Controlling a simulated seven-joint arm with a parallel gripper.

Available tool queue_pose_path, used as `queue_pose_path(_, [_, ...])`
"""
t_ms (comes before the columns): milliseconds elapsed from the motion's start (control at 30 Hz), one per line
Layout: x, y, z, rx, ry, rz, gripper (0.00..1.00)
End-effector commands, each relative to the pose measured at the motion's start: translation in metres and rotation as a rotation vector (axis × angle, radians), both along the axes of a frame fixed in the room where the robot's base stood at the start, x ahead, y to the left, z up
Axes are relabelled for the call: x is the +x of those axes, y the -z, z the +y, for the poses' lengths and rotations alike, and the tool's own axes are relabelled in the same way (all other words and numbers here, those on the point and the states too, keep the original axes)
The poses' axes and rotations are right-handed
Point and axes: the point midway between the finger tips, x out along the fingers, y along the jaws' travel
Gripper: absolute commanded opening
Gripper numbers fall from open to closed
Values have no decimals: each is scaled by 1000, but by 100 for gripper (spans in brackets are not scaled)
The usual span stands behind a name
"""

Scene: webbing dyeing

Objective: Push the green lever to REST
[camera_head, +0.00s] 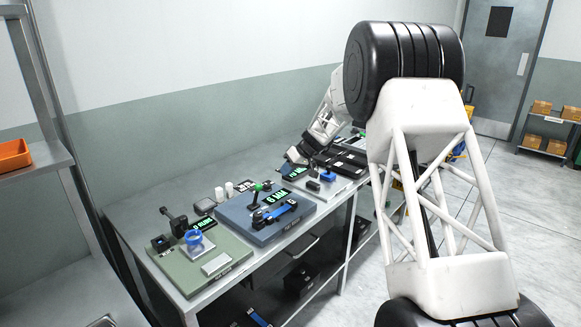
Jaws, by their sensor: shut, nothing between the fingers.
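A lever with a green knob (258,187) stands on the blue-grey station (238,217), the middle one on the bench. The station has a small lit green display (276,197) with writing too small to read for certain. Which mark the lever points to cannot be told. My gripper (292,156) is behind and to the right of the green knob, above the far part of the bench and apart from the lever. It is small in view; its fingers are shut and hold nothing.
A green station (165,258) with a black lever and a blue ring stands at the left. Another station (325,190) with a blue part is at the right, with dark equipment (350,160) beyond. White cups (229,187) stand behind.

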Motion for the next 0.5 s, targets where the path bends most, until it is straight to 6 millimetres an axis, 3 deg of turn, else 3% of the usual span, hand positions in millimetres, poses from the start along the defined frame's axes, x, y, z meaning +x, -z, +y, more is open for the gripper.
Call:
queue_pose_path(367, [3,46,38,0,-1,3,0])
queue_pose_path(500, [-6,42,53,0,-2,0,0])
